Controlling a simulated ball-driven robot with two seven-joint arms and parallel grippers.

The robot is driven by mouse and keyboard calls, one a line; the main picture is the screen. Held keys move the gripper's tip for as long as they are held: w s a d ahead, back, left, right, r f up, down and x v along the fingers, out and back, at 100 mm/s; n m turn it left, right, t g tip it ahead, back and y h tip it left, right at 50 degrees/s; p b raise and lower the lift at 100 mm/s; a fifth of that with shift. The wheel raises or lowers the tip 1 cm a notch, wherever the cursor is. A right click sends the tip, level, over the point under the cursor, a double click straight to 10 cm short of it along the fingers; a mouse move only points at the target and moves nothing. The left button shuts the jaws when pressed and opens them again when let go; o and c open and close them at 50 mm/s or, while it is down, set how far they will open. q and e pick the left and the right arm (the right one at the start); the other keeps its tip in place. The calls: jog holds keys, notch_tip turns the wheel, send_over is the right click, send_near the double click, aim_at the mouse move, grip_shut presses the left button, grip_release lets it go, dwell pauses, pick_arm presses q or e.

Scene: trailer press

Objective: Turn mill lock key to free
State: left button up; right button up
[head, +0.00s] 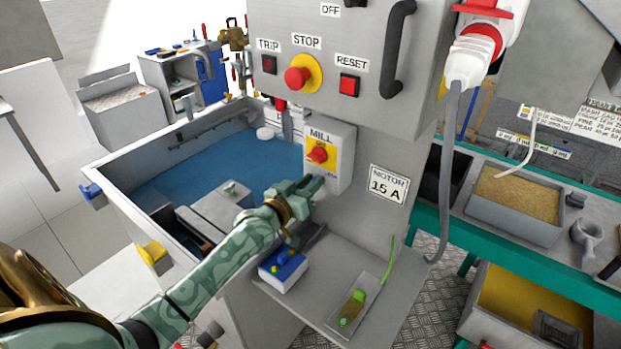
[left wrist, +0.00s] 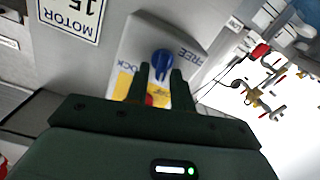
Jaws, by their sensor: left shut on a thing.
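The mill switch box (head: 341,160) is grey with a yellow plate and a red knob (head: 317,154). In the left wrist view the box (left wrist: 140,37) appears turned over, with a blue lock key (left wrist: 162,62) between the printed words FREE and LOCK. My left gripper (head: 310,184) is at the lower front of the box. Its fingers, also in the left wrist view (left wrist: 162,76), are shut on the blue key, one on each side. The gripper hides the key in the head view. I cannot tell exactly which word the key points to. My right gripper is out of view.
Above the box are a red stop button (head: 297,77), a reset button (head: 348,85) and a dark handle (head: 396,48). A blue-floored basin (head: 210,165) lies to the left. Below are a small blue-topped box (head: 283,266) and a grey shelf (head: 335,262). A grey cable (head: 450,180) hangs right.

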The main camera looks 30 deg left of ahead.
pick_arm(q)
jog(key=n+p, duration=0.1)
jog(key=n, duration=0.1)
jog(key=n+p, duration=0.1)
jog(key=n, duration=0.1)
jog(key=n+p, duration=0.1)
jog(key=n, duration=0.2)
jog(key=shift+a+f, duration=0.15)
jog(key=shift+a, duration=0.2)
jog(key=shift+a+f+n, duration=0.1)
jog(key=shift+f+n, duration=0.05)
jog(key=shift+n, duration=1.2)
jog(key=shift+f+n, duration=0.2)
jog(key=shift+n, duration=1.2)
jog(key=shift+a+f+n, duration=0.1)
jog(key=shift+f+n, duration=0.05)
jog(key=shift+n, duration=1.2)
jog(key=shift+d, duration=0.1)
jog(key=o, duration=0.7)
jog(key=shift+s, duration=0.1)
